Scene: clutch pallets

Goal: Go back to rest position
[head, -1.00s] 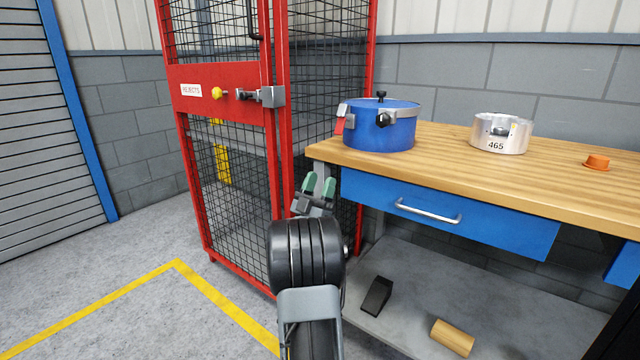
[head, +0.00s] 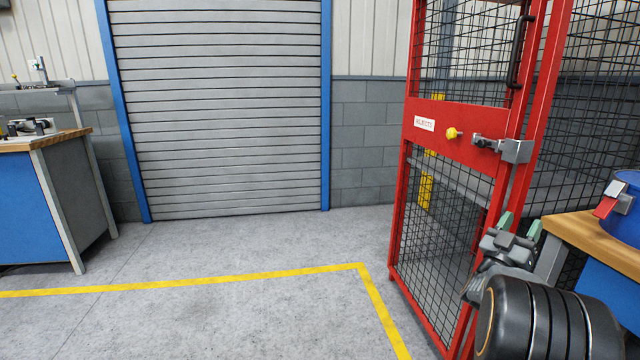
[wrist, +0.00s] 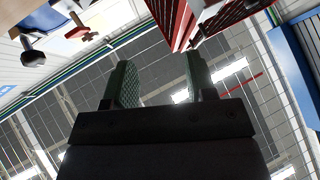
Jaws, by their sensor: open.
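My gripper (head: 518,232) is at the lower right of the head view, in front of the red mesh cage and beside the wooden workbench. Its two green-padded fingers point up and stand apart with nothing between them. In the wrist view my gripper (wrist: 158,85) is open and empty against the ceiling.
The red reject cage (head: 462,136) stands close behind my gripper, its door shut. The workbench (head: 580,240) with a blue pot (head: 627,212) is at the right edge. Another bench (head: 40,200) stands at the left. The floor (head: 220,250) before the roller shutter (head: 220,110) is clear.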

